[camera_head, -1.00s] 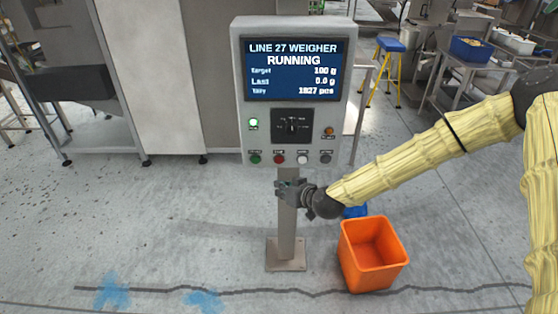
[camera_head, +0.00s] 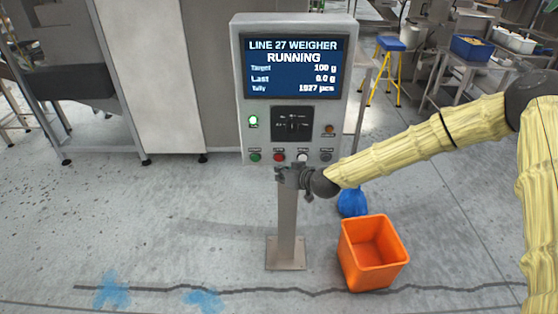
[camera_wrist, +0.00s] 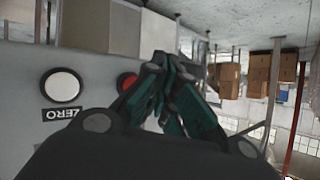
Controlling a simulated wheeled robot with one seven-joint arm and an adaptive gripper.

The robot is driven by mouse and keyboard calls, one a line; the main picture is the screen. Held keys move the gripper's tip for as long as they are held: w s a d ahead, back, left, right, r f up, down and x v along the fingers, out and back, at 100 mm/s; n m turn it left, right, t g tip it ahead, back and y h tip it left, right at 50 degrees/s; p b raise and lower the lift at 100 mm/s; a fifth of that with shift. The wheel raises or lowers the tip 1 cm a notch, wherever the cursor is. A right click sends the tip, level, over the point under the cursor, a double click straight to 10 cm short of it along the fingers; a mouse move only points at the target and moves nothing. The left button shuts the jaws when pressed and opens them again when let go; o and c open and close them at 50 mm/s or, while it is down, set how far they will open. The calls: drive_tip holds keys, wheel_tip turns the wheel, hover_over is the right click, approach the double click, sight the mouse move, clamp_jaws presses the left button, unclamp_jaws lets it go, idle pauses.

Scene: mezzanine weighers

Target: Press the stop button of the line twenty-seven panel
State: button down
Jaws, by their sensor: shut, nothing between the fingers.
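The line 27 weigher panel (camera_head: 237,80) stands on a post, its screen (camera_head: 294,68) reading RUNNING. Its lower row has a green button (camera_head: 255,157), a red button (camera_head: 279,157), a white button (camera_head: 302,157) and a dark grey button (camera_head: 326,157). My gripper (camera_head: 284,174) is just below the red and white buttons, in front of the post. In the wrist view my shut, empty gripper (camera_wrist: 165,70) partly covers the red button (camera_wrist: 127,82). The white button (camera_wrist: 61,86), labelled ZERO, is clear to its left. I cannot tell whether the fingertips touch the panel.
A selector knob (camera_head: 292,123) sits above the buttons, with a lit green lamp (camera_head: 253,120) to its left. An orange bin (camera_head: 372,279) and a blue object (camera_head: 353,202) are on the floor right of the post. Open floor lies left of the post.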

drive_tip(key=shift+w+b, duration=0.3)
drive_tip(key=shift+w, duration=0.85)
drive_tip(key=shift+w, duration=0.2)
idle(0.6)
drive_tip(key=shift+w+b, duration=0.25)
drive_tip(key=shift+b, duration=0.05)
drive_tip(key=shift+w, duration=0.45)
idle(1.0)
drive_tip(key=shift+s, duration=0.85)
drive_tip(key=s, duration=0.5)
idle(0.5)
